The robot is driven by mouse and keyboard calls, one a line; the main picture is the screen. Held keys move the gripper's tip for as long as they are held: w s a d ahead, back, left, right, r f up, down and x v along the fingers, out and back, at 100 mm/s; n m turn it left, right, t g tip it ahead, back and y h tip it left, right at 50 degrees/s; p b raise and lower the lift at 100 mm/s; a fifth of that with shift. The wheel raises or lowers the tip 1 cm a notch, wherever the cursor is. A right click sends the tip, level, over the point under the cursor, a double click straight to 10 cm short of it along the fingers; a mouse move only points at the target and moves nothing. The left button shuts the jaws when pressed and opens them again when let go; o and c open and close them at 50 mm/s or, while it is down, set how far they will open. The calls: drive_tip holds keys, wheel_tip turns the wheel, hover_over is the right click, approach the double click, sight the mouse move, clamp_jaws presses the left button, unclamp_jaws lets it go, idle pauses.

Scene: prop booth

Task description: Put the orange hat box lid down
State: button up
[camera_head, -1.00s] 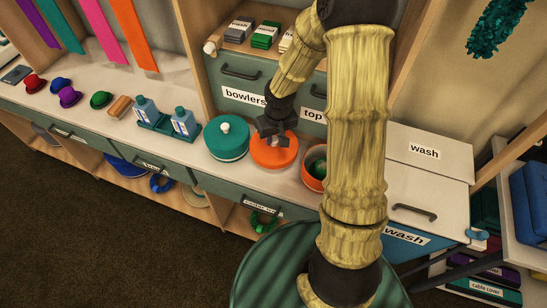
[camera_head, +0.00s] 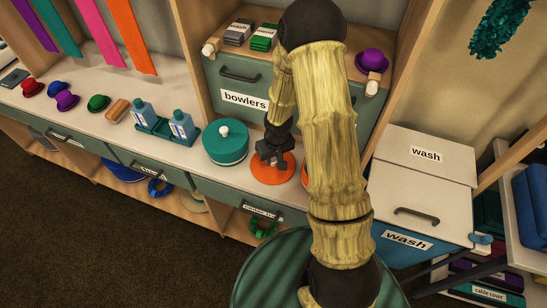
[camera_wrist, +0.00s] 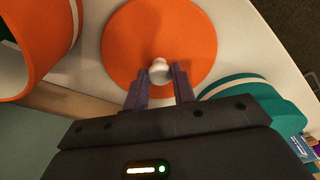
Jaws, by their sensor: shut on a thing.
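The orange hat box lid (camera_head: 265,178) is a flat disc, level at the counter surface in the head view; I cannot tell whether it touches. It fills the upper middle of the wrist view (camera_wrist: 125,45). My gripper (camera_head: 273,160) is above it, its two fingers (camera_wrist: 160,77) shut on the lid's white knob (camera_wrist: 160,68). The orange hat box (camera_wrist: 30,45) shows at the left of the wrist view, with a white band near its rim. In the head view my arm hides most of it.
A teal lidded box (camera_head: 226,147) stands close to the lid's left. Left of it is a teal tray with blue bottles (camera_head: 183,127), then a brush (camera_head: 117,111) and several bowlers. The bowlers drawer (camera_head: 235,95) is behind. The counter's front edge is close to the lid.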

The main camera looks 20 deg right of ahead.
sight(276, 169)
drive_tip(key=shift+f, duration=0.15)
drive_tip(key=o, duration=1)
drive_tip(key=r, duration=0.4)
drive_tip(key=s+r+p, duration=0.1)
drive_tip(key=r, duration=0.3)
drive_tip(key=r+p, duration=0.1)
drive_tip(key=r, duration=0.3)
drive_tip(key=shift+s+d+r, duration=0.15)
drive_tip(key=shift+s, duration=0.25)
